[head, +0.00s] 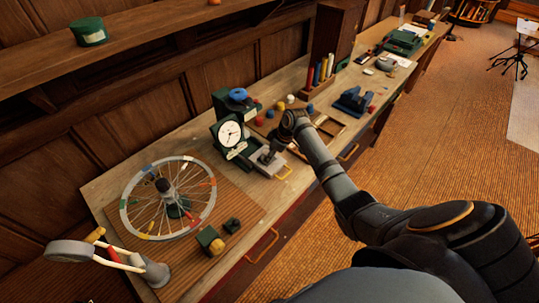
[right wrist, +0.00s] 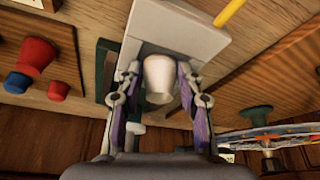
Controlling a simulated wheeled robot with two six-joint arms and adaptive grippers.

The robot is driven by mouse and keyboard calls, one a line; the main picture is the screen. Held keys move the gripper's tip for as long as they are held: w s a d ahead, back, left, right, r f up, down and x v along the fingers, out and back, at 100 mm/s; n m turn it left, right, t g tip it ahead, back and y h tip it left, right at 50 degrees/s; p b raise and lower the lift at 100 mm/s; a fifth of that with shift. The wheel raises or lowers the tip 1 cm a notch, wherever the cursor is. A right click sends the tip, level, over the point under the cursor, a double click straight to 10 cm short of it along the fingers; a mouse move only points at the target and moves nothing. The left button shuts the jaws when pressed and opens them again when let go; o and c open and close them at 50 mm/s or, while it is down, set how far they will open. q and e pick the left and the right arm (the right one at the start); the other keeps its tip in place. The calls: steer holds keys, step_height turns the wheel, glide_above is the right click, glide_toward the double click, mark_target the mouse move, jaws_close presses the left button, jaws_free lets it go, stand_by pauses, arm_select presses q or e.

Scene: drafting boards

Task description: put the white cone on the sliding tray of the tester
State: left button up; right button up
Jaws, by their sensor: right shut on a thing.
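The white cone (right wrist: 158,76) sits between the fingers of my right gripper (right wrist: 158,88), which is shut on it, in the right wrist view. The pale sliding tray (right wrist: 165,28) of the tester shows right behind the cone; I cannot tell whether the cone touches it. In the head view the tester (head: 229,131) has a round white dial, and its tray (head: 258,168) sticks out toward the front of the bench. My right gripper (head: 268,155) is over this tray. I cannot make out the cone there. My left gripper is not in view.
A spoked wheel (head: 167,197) stands left of the tester. Red and blue pieces (right wrist: 38,57) lie on a wooden board beside the tray. A yellow handle (head: 285,173) is at the tray's front. A blue block-like device (head: 353,101) stands further right.

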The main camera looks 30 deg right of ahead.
steer(key=o, duration=1)
steer(key=shift+s+f, duration=0.35)
steer(key=shift+o, duration=0.7)
steer(key=shift+w+f, duration=0.15)
steer(key=shift+r, duration=0.45)
steer(key=b+v, duration=0.1)
steer(key=v, duration=1.1)
steer(key=shift+w+r+b, duration=0.25)
steer(key=shift+b, duration=0.1)
